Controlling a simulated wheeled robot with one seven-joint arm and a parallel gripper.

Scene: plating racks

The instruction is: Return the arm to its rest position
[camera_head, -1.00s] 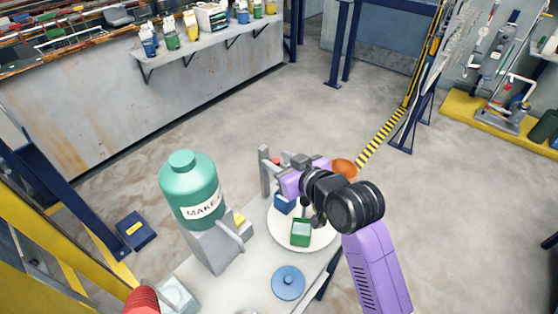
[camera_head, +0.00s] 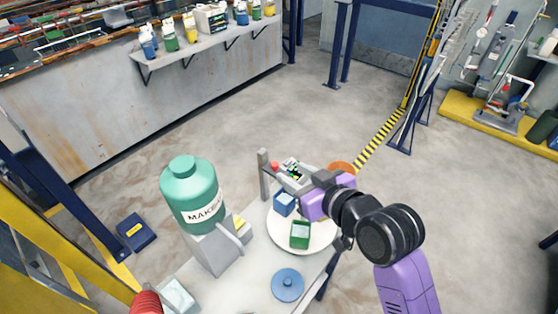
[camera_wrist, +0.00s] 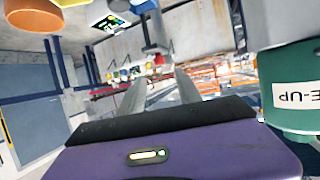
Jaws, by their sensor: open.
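My purple and black arm (camera_head: 405,285) reaches in from the lower right in the head view, over the right edge of the table (camera_head: 235,290). In the wrist view my gripper (camera_wrist: 160,85) has two grey fingers standing apart with nothing held between them. In the head view its fingertips are hard to make out behind the arm. A white plate (camera_head: 290,243) lies below and left of the arm. On it sit a green box (camera_head: 300,235) and a blue box (camera_head: 284,203), both apart from the arm.
A green make-up bottle (camera_head: 188,185) stands upside down on a grey holder left of the plate. A blue round piece (camera_head: 287,284) lies in front. An orange bowl (camera_head: 341,168) is behind the arm. Open floor (camera_head: 440,200) lies to the right.

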